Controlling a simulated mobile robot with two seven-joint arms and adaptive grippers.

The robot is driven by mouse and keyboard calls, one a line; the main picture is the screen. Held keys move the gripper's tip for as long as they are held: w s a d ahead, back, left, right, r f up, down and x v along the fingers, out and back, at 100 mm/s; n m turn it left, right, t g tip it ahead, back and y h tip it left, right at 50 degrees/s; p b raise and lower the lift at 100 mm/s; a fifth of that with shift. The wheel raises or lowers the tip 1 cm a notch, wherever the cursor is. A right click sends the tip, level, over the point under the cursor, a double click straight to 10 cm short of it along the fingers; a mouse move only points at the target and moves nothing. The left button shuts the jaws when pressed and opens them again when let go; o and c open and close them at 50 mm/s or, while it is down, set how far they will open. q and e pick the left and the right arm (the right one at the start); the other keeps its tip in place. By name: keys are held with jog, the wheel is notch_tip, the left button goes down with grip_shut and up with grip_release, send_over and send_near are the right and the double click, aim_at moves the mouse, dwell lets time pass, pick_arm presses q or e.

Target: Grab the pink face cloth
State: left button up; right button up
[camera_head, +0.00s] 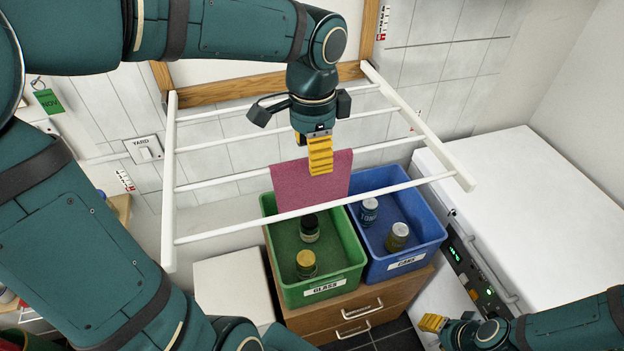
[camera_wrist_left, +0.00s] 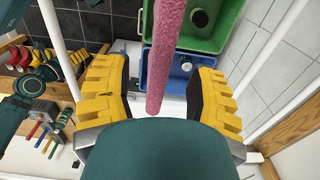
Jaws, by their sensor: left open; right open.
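The pink face cloth (camera_head: 291,187) hangs over a white rail of the rack (camera_head: 168,205) in the head view. My left gripper (camera_head: 320,157) is above the cloth and in front of part of it, pointing down. In the left wrist view the cloth (camera_wrist_left: 170,50) shows edge-on as a narrow strip between the spread yellow fingers of the left gripper (camera_wrist_left: 160,88). That gripper is open, with gaps on both sides of the cloth. My right gripper (camera_head: 433,323) is low at the right, well away from the cloth, and open.
A green bin (camera_head: 330,291) and a blue bin (camera_head: 407,266) with jars and cans stand on a wooden drawer unit (camera_head: 355,318) below the rack. A white appliance (camera_head: 535,205) is at right. Rack rails run close around the left gripper.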

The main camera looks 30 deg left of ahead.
aim_at(312, 185)
pick_arm(q)
jog(key=shift+a+f, duration=0.1)
jog(key=shift+f, duration=2.55)
grip_shut()
